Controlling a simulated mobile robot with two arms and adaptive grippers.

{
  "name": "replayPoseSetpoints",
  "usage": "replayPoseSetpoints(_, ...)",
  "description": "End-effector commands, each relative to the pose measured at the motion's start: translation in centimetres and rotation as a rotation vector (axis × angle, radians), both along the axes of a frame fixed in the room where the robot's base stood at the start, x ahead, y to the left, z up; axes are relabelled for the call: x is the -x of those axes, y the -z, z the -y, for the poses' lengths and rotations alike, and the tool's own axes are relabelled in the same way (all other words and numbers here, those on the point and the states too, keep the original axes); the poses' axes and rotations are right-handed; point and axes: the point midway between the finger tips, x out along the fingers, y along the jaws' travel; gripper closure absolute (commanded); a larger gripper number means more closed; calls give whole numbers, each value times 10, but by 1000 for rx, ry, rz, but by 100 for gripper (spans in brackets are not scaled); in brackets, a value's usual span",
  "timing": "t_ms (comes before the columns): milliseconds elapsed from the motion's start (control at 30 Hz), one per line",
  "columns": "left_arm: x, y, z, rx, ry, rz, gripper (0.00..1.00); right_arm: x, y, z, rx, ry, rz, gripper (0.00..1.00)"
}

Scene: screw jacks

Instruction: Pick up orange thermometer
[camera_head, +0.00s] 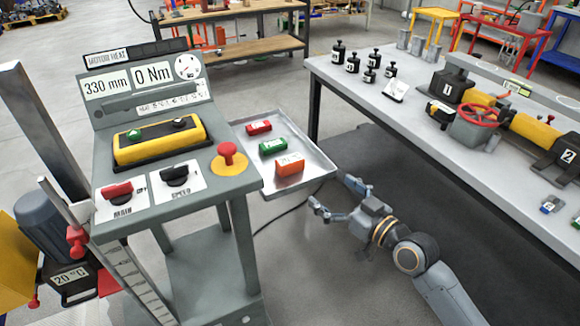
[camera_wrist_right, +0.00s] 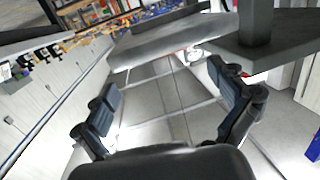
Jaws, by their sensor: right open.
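The orange thermometer (camera_head: 289,164) lies on a grey metal tray (camera_head: 318,173) fixed to the right side of the control console. It is the nearest of three small boxes on the tray. My right gripper (camera_head: 331,192) is open and empty, low and to the right of the tray, apart from it. In the right wrist view the two dark fingers (camera_wrist_right: 168,104) are spread wide with only floor between them, and the tray shows from outside ahead. The thermometer cannot be made out in that view. My left gripper is not in view.
A green box (camera_head: 273,146) and a red box (camera_head: 258,128) lie behind the thermometer on the tray. The console (camera_head: 165,150) stands to the left. A workbench (camera_head: 420,125) with black weights and a screw jack stands to the right. Floor is free between them.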

Motion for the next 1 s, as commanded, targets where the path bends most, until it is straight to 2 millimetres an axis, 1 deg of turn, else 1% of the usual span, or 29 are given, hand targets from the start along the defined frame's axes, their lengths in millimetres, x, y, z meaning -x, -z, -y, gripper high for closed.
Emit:
replayPoseSetpoints(33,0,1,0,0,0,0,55,2,-9,-4,-5,-15,16,3)
replayPoseSetpoints(100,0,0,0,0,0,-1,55,1,-15,-9,-9,-25,26,3)
replayPoseSetpoints(167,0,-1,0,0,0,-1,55,-4,-17,-14,-11,-25,28,3)
replayPoseSetpoints(400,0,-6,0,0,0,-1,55,-42,-15,-44,-13,-25,27,3)
replayPoseSetpoints(500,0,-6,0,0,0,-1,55,-53,-13,-52,-12,-23,26,3)
replayPoseSetpoints(767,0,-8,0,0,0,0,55,-66,-11,-64,-10,-23,25,3)
replayPoseSetpoints(967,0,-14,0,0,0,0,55,-86,-11,-84,-12,-23,25,3)
replayPoseSetpoints(1000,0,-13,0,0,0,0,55,-90,-9,-86,-10,-23,25,3)
